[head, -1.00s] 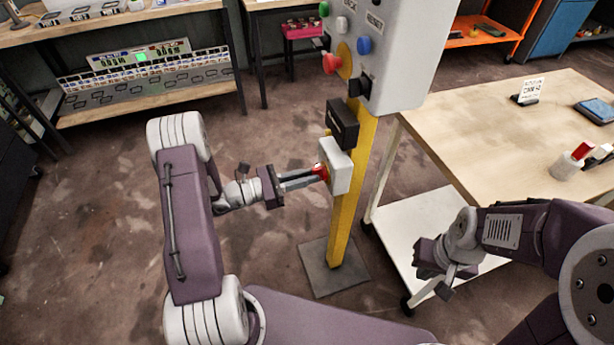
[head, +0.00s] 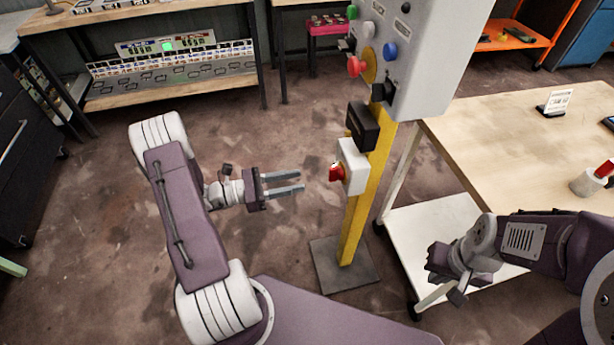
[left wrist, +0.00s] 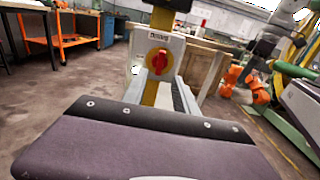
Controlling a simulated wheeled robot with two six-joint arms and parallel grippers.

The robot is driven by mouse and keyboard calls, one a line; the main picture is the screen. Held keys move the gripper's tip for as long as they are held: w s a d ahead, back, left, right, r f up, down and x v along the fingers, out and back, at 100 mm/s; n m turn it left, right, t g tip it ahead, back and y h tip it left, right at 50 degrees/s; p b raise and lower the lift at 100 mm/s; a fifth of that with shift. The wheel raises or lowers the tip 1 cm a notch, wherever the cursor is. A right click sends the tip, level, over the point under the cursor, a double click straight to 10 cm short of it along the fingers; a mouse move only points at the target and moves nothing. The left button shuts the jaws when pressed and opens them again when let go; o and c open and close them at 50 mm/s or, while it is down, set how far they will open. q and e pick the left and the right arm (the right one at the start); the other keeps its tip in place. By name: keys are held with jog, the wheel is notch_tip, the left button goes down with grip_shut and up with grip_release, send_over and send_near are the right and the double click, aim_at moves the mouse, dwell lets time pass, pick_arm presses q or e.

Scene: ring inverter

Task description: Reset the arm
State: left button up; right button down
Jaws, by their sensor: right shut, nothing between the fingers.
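My left gripper (head: 303,182) is open and empty. It is held in the air to the left of a white switch box with a red rotary knob (head: 336,173), apart from it. The box is fixed to a yellow post (head: 362,215).
Above the switch box are a black box (head: 362,127) and a grey control panel (head: 430,60) with coloured buttons. A wooden table (head: 510,130) stands at the right. A shelf (head: 170,92) stands at the back left. The floor left of the post is clear.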

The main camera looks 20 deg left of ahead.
dwell(0.5)
pick_arm(q)
jog(key=s+d+r+m+g, duration=0.2)
jog(key=d+r+m+g, duration=0.25)
jog(key=d, duration=0.25)
jog(key=s+d+r+m+g, duration=0.3)
jog(key=d+m+g, duration=0.2)
jog(key=d, duration=0.3)
jog(key=s+f+m+g+y, duration=0.45)
jog(key=s+m+y, duration=0.4)
jog(key=s, duration=0.35)
jog(key=w+a+f+m+t+y, duration=0.2)
jog(key=w+a+m+t+y, duration=0.1)
jog(key=a, duration=0.3)
jog(key=w+a+f+m+t+y, duration=0.2)
jog(key=a+m+y, duration=0.1)
jog(key=a, duration=0.2)
notch_tip(320, 180, up, 20)
jog(key=p, duration=2)
jog(key=shift+p, duration=0.4)
